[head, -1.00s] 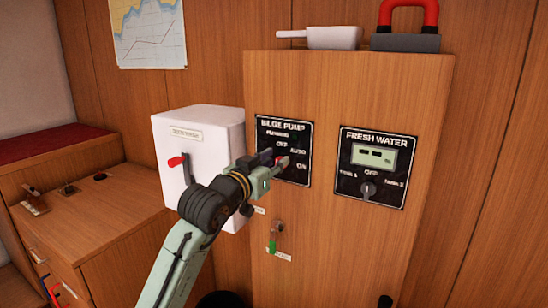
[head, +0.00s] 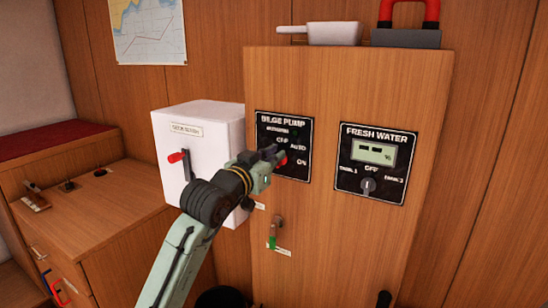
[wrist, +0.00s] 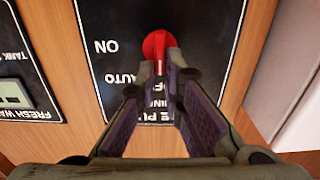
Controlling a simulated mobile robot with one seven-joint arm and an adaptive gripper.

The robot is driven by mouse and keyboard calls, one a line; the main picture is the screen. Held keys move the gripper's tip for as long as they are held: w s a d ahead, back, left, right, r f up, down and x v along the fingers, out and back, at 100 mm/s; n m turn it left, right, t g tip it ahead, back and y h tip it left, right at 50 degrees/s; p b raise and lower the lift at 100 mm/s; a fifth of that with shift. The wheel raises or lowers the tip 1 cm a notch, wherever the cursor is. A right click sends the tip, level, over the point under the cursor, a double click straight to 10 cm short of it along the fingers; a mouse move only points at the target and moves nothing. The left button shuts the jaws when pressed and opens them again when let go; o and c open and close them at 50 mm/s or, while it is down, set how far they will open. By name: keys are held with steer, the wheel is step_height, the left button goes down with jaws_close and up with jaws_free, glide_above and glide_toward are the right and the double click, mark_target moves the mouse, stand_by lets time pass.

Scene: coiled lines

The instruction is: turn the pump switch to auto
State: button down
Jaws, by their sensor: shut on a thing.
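The BILGE PUMP panel (head: 262,138) is a black plate on the wooden cabinet, with OFF, AUTO and ON labels around a red switch knob (head: 283,161). In the wrist view the panel (wrist: 100,20) appears upside down, and the round red knob (wrist: 155,42) has a narrow red handle that runs down roughly toward the OFF label. My gripper (wrist: 160,74) is shut on this handle, one finger on each side. In the head view my gripper (head: 276,155) reaches the panel from the lower left and partly hides the knob. The fingers cover part of the lettering.
A FRESH WATER panel (head: 376,166) with a display and dark knob is just right. A white box (head: 214,135) with a red-handled lever (head: 177,157) stands left, near my arm. A key with a green tag (head: 273,241) hangs below the bilge panel.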

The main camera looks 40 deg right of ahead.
steer(key=shift+f+m+b, duration=0.1)
steer(key=shift+m+b, duration=0.2)
steer(key=shift+s+d+f+m+b, duration=0.1)
steer(key=shift+s+m+b, duration=0.1)
steer(key=shift+m+b, duration=0.85)
steer(key=shift+s+d+f+m+b, duration=0.15)
steer(key=shift+m+b, duration=0.25)
steer(key=shift+m, duration=1.2)
steer(key=shift+s+r+m+b, duration=0.1)
steer(key=shift+s+m+b, duration=0.1)
steer(key=shift+m+b, duration=0.85)
steer(key=shift+m+p, duration=0.35)
steer(key=shift+m, duration=0.15)
steer(key=c, duration=1.7)
jaws_free()
steer(key=shift+a, duration=0.1)
steer(key=v, duration=1.2)
steer(key=shift+s+f, duration=0.1)
